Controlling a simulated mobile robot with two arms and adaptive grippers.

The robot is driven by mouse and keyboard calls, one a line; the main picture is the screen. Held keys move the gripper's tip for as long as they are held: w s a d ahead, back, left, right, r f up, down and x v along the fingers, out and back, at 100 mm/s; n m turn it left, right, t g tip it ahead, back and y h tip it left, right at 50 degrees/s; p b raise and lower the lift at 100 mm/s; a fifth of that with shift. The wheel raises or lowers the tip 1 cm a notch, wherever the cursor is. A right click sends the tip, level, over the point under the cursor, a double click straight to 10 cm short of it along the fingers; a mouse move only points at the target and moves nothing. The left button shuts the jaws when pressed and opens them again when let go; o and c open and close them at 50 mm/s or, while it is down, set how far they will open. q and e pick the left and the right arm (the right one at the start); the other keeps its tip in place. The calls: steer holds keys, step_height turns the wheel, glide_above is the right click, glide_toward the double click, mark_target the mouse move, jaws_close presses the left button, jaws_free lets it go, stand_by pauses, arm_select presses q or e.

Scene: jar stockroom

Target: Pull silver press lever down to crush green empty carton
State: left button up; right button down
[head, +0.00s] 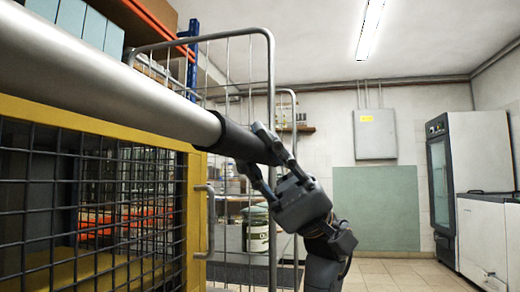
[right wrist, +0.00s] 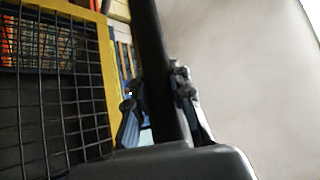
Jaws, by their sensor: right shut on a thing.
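The silver press lever (head: 105,78) crosses the upper left of the head view, sloping down to the right. It ends in a black grip (head: 232,140). My right gripper (head: 263,152) is shut around the end of this grip. In the right wrist view the black grip (right wrist: 150,45) runs between the fingers of the gripper (right wrist: 160,108). The press has a yellow frame with a dark mesh front (head: 80,215) below the lever. I see no green carton; the inside behind the mesh is dark and partly cut off. My left gripper is not in view.
A wire roll cage (head: 271,80) stands behind the grip. A shelf with pale blue boxes (head: 75,18) is at the upper left. A grey wall cabinet (head: 375,134), a glass-door fridge (head: 478,150) and a white chest (head: 482,235) are farther right. Tiled floor there is clear.

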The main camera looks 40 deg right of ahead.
steer(key=shift+w+a+f, duration=0.1)
steer(key=shift+a+f, duration=0.15)
steer(key=shift+f, duration=0.05)
steer(key=c, duration=1.5)
jaws_free()
steer(key=shift+c, duration=0.2)
steer(key=o, duration=0.4)
steer(key=shift+w, duration=0.2)
steer(key=shift+s+d, duration=0.1)
steer(key=shift+d, duration=0.05)
steer(key=v, duration=1.2)
steer(key=shift+r, duration=0.1)
